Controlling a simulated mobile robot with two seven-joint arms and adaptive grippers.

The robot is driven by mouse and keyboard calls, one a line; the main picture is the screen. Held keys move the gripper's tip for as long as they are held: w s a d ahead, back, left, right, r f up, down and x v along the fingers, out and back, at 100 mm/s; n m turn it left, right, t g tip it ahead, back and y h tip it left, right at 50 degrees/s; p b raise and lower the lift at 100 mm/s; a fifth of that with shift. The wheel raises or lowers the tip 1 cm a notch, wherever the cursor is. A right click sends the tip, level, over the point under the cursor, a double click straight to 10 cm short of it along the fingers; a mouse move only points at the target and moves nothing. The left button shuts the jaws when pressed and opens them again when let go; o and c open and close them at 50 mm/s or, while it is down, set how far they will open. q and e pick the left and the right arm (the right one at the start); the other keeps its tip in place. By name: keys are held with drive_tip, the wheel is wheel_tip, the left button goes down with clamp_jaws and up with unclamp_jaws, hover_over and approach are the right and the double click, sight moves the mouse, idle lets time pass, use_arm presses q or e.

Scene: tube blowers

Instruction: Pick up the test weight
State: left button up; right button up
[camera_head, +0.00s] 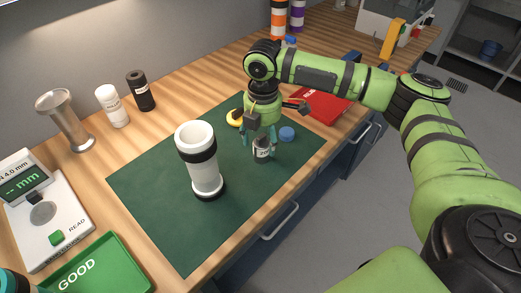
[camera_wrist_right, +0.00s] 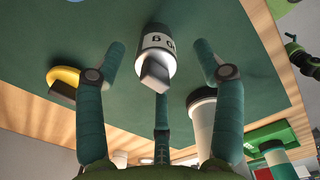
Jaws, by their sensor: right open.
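The test weight, a small dark cylinder with a white label (camera_head: 262,151), stands on the green mat (camera_head: 150,185) near its front edge. My right gripper (camera_head: 260,137) is above it, pointing down, with teal fingers spread. In the right wrist view, the weight (camera_wrist_right: 157,42) with its grey knob lies between and beyond the fingertips (camera_wrist_right: 163,60), with gaps on both sides. The gripper is open and holds nothing.
A tall white tube with black bands (camera_head: 202,165) stands left of the gripper. A gauge (camera_head: 40,215) and a green tray (camera_head: 98,268) are at left. The mat's left part is clear.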

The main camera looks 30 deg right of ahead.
sight(261, 150)
drive_tip(key=shift+w+f+p, duration=0.15)
drive_tip(key=shift+f+p, duration=0.2)
drive_tip(key=shift+f, duration=1)
drive_tip(key=shift+w+f+p, duration=0.1)
drive_tip(key=shift+f+p, duration=0.2)
drive_tip(key=shift+f, duration=1)
drive_tip(key=shift+a, duration=0.1)
clamp_jaws()
